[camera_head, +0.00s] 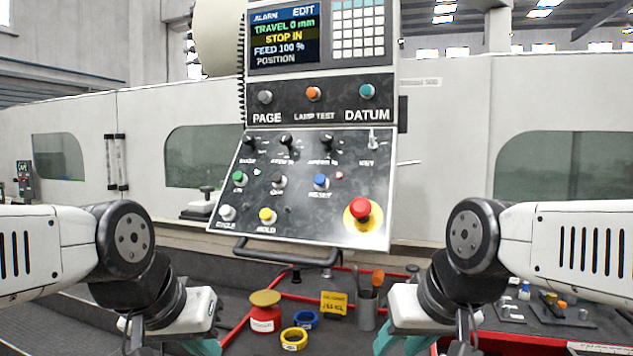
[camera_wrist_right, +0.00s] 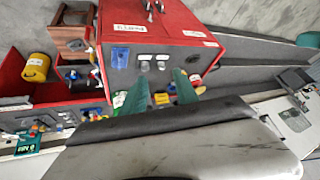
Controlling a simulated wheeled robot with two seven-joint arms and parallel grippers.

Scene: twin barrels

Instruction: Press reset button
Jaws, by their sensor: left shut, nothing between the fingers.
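The reset button (camera_head: 321,182) is a blue round button on the sloped lower face of the control panel (camera_head: 300,225), with a RESET label under it. Nothing covers it in the head view. My left gripper (camera_head: 207,347) is at the bottom left, below and left of the panel, only partly in view with teal fingers; it is shut and empty. My right gripper (camera_head: 390,345) is at the bottom, below and right of the panel. In the right wrist view, the right gripper (camera_wrist_right: 161,88) has its two teal fingers apart with nothing held between them. Neither gripper touches the panel.
A red emergency knob (camera_head: 362,209) is right of and below the reset button; a yellow button (camera_head: 267,216) is lower left. A bar handle (camera_head: 288,255) runs under the panel. Below are a red-and-white jar (camera_head: 265,315), tape rings and a metal cup (camera_head: 367,308).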

